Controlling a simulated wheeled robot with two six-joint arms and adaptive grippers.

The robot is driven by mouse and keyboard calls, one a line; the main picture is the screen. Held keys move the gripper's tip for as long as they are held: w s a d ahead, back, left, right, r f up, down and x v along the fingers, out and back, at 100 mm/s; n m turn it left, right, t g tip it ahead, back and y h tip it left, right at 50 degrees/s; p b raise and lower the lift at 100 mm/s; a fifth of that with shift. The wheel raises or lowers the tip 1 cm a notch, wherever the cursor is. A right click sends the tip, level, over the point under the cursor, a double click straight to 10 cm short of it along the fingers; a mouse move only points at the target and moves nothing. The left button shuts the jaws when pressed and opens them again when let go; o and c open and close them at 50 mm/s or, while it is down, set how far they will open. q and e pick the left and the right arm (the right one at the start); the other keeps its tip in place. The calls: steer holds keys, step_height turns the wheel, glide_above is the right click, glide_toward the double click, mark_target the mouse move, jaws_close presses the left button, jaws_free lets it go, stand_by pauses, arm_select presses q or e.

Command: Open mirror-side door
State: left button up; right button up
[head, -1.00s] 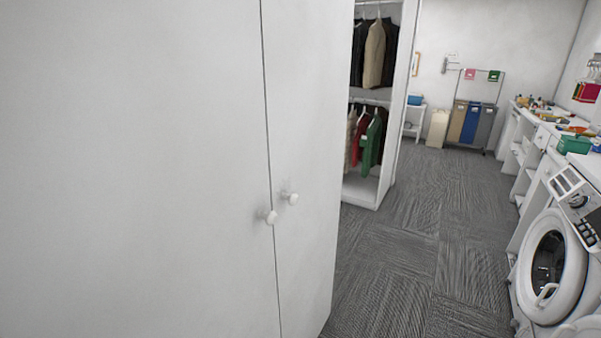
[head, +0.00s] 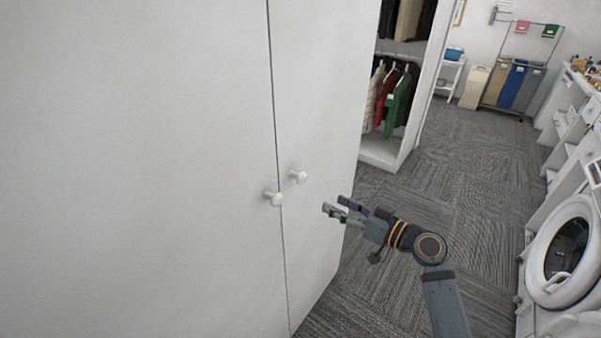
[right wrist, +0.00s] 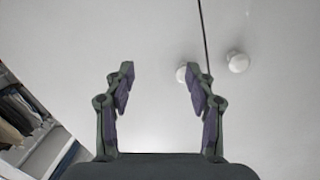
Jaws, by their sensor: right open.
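A tall white wardrobe fills the left of the head view, with a left door (head: 140,170) and a right door (head: 315,110) meeting at a dark vertical seam. Both doors look shut. Each has a round white knob near the seam: the left knob (head: 274,198) and the right knob (head: 298,176). No mirror shows. My right gripper (head: 334,205) is open and empty, to the right of the knobs and a little lower. In the right wrist view, the two knobs (right wrist: 238,62) appear beyond and right of the open fingers (right wrist: 160,85); one is partly behind the right finger. My left gripper is not in view.
An open closet with hanging clothes (head: 399,100) stands behind the wardrobe. A front-loading washer (head: 562,250) is at the right, with counters beyond it. Laundry bins (head: 512,85) stand at the back. The carpeted aisle (head: 440,190) between is clear.

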steer(key=n+y, duration=0.2)
glide_toward(305, 180)
steer(key=p+x, duration=0.4)
steer(key=x, duration=0.6)
steer(key=shift+w+a+p, duration=0.1)
steer(key=shift+a+p, duration=0.1)
steer(key=shift+p, duration=0.1)
steer(key=shift+w+a+f, duration=0.15)
steer(key=shift+w+a, duration=0.15)
steer(key=shift+a, duration=0.05)
steer(key=shift+c, duration=0.2)
jaws_close()
